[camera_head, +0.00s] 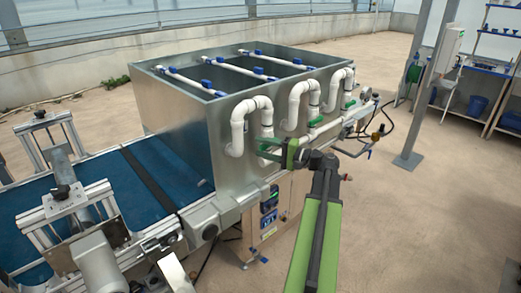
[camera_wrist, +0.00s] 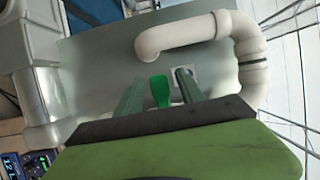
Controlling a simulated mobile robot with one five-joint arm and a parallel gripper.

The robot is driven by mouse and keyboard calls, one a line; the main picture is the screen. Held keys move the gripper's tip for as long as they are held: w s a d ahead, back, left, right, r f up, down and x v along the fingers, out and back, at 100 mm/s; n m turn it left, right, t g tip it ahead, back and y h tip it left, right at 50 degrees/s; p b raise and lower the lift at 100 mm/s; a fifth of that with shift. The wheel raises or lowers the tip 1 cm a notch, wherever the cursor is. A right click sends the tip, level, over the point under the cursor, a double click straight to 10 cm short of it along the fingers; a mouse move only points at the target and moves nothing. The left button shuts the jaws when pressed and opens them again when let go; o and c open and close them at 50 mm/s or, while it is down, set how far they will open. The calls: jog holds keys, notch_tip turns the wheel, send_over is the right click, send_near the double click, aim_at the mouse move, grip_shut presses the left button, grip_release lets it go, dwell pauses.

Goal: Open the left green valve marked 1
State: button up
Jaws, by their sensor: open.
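In the wrist view a green valve handle (camera_wrist: 160,91) stands between the two green fingers of my open gripper (camera_wrist: 159,78), with a visible gap on each side. A small label (camera_wrist: 184,71) behind the right finger is partly covered, and its number cannot be read. A white curved pipe (camera_wrist: 180,37) runs just above the handle. In the head view my gripper (camera_head: 260,147) points at the metal box's side by the leftmost white pipe (camera_head: 237,128), and this handle cannot be told apart from the fingers. Two other green handles (camera_head: 317,121) (camera_head: 350,105) show farther right.
The metal box (camera_head: 178,108) carries white pipes with blue fittings on top. More white pipes (camera_head: 292,108) (camera_head: 333,92) stand right of my gripper. A blue conveyor belt (camera_head: 100,185) lies left. A blue control box (camera_head: 268,213) sits below. Open floor lies right.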

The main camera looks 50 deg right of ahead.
jog(key=shift+w, duration=0.1)
grip_shut()
dwell(0.3)
dwell(1.0)
